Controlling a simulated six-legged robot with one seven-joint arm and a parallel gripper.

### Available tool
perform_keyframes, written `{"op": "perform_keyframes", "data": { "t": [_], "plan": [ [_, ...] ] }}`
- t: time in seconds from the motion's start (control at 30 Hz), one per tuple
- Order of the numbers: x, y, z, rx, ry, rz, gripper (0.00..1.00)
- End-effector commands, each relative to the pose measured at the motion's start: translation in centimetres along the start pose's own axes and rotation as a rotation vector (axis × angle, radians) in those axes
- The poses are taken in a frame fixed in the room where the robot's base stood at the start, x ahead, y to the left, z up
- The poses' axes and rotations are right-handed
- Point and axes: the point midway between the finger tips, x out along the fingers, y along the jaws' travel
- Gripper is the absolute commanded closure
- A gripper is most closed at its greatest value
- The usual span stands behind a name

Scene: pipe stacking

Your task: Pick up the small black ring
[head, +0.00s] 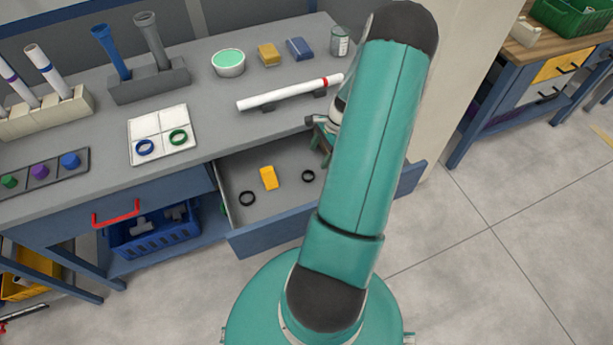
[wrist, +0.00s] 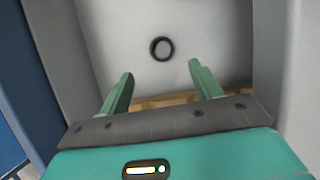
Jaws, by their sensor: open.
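The open drawer (head: 285,213) holds two black rings lying flat. The small black ring (head: 308,176) is on the right of the drawer floor, and a slightly larger black ring (head: 247,198) is on the left. One black ring (wrist: 162,49) shows in the wrist view, lying beyond my fingertips and roughly centred between them. My gripper (wrist: 161,70) is open and empty. In the head view my gripper (head: 322,142) is above the right back part of the drawer, partly hidden by my arm.
A yellow block (head: 268,178) lies between the rings. The drawer walls rise close on both sides in the wrist view. The grey worktop (head: 215,110) above carries a white pipe (head: 290,93) on supports, a white tray (head: 161,134) with blue and green rings, and a bowl (head: 228,64).

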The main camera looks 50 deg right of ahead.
Motion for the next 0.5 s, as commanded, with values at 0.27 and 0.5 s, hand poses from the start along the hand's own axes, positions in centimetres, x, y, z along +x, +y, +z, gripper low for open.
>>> {"op": "perform_keyframes", "data": {
  "t": [0.27,0.5],
  "plan": [
    [4.0,0.0,0.1,-0.001,-0.001,0.000,0.36],
    [6.7,-0.1,-0.1,-0.001,-0.003,0.002,0.36]
  ]
}}
